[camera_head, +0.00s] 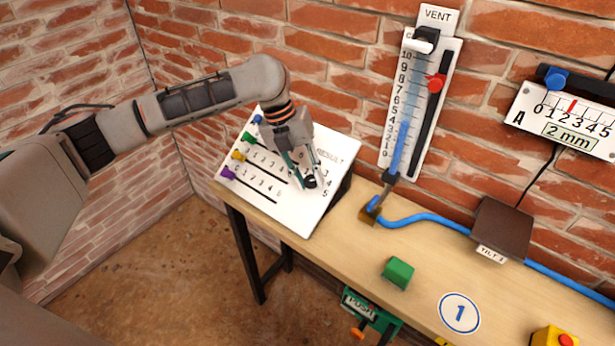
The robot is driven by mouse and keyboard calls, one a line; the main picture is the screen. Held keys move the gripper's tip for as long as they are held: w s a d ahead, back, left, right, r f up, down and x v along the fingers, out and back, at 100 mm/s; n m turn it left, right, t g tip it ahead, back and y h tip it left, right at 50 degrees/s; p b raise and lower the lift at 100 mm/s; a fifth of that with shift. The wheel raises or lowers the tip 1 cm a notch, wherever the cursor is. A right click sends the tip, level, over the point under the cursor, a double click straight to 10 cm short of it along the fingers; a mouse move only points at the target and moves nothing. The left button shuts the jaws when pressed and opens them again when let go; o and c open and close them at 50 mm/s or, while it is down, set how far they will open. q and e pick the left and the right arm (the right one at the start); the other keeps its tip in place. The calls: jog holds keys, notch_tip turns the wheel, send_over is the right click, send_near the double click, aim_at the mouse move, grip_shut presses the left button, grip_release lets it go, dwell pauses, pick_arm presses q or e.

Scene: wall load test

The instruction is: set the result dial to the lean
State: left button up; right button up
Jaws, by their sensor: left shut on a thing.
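The white result panel (300,216) leans at the left end of the bench, with numbered scales and the word RESULT. Its dial, a dark round knob (310,182), sits low on the right part of the panel, near the numbers 3 to 5. My left gripper (308,178) comes down from above and is shut on this knob, its fingers on either side. The fingers hide part of the knob, so its exact setting cannot be read. A gauge marked A (566,116) on the wall at the right has a red pointer near 2 and a "2 mm" label. My right gripper is not in view.
Blue, green, yellow and purple (228,173) sliders sit along the panel's left edge. A tall scale (391,140) marked VENT, a blue hose (437,219), a dark tilt plate (501,228) and a green block (398,273) stand to the right.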

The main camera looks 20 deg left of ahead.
pick_arm(q)
jog(key=m+y, duration=0.2)
jog(key=m, duration=0.1)
jog(key=m+y, duration=0.1)
jog(key=m, duration=0.1)
jog(key=shift+d, duration=0.25)
jog(key=shift+m+t+y, duration=0.6)
jog(key=shift+m+y, duration=0.6)
jog(key=shift+m, duration=0.8)
jog(key=o, duration=1.1)
jog(key=shift+d, duration=0.1)
